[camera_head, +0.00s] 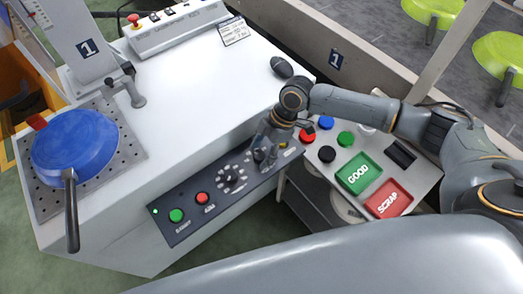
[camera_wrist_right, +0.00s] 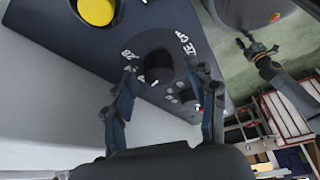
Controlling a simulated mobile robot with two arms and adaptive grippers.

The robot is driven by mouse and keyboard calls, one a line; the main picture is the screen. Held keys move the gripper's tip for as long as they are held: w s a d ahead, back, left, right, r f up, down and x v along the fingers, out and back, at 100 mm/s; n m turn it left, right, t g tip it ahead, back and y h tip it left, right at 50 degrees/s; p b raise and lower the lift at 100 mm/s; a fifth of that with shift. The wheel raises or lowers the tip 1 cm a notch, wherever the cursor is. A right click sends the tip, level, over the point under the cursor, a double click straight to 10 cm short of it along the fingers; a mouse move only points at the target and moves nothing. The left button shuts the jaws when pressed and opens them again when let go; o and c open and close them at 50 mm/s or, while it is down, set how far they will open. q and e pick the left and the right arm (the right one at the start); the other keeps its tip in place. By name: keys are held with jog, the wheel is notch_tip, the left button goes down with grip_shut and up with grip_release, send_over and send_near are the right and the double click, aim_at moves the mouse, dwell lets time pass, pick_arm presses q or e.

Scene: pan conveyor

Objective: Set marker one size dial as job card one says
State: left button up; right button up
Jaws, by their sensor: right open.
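The marker's dark control panel (camera_head: 190,205) runs along the front of the white machine. My right gripper (camera_head: 262,152) is over its right part and hides some of it. In the wrist view my right gripper (camera_wrist_right: 165,105) is open, its fingers either side of the black size dial (camera_wrist_right: 155,68). Whether they touch it I cannot tell. The dial has a white mark low on its face; its printed scale is only partly legible. A card (camera_head: 234,30), perhaps job card one, lies at the machine's back; its text is too small to read. My left gripper (camera_wrist_right: 258,47) shows small and open in the wrist view.
A yellow button (camera_wrist_right: 97,10) sits beside the dial. Another dial (camera_head: 232,177), a red button (camera_head: 202,198) and a green button (camera_head: 176,215) are further left. A blue pan (camera_head: 75,147) rests on the perforated plate. The GOOD (camera_head: 359,174) and SCRAP (camera_head: 388,199) pads are right.

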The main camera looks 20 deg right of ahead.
jog(key=shift+f, duration=0.1)
jog(key=c, duration=1.1)
jog(key=shift+s+r+m+p, duration=0.1)
jog(key=shift+r+m+p, duration=0.15)
jog(key=shift+p, duration=0.45)
jog(key=shift+c, duration=0.2)
jog(key=m+t+p, duration=0.1)
jog(key=m+p, duration=0.1)
jog(key=p, duration=0.1)
jog(key=m+t+p, duration=0.1)
jog(key=m+p, duration=0.2)
jog(key=p, duration=0.1)
jog(key=shift+s+a, duration=0.1)
jog(key=shift+s, duration=0.05)
jog(key=m+p, duration=0.2)
jog(key=shift+f+t+h+p, duration=0.1)
jog(key=shift+t+h+p, duration=0.25)
jog(key=shift+t+h, duration=0.05)
jog(key=shift+f+m, duration=0.1)
jog(key=shift+m, duration=0.15)
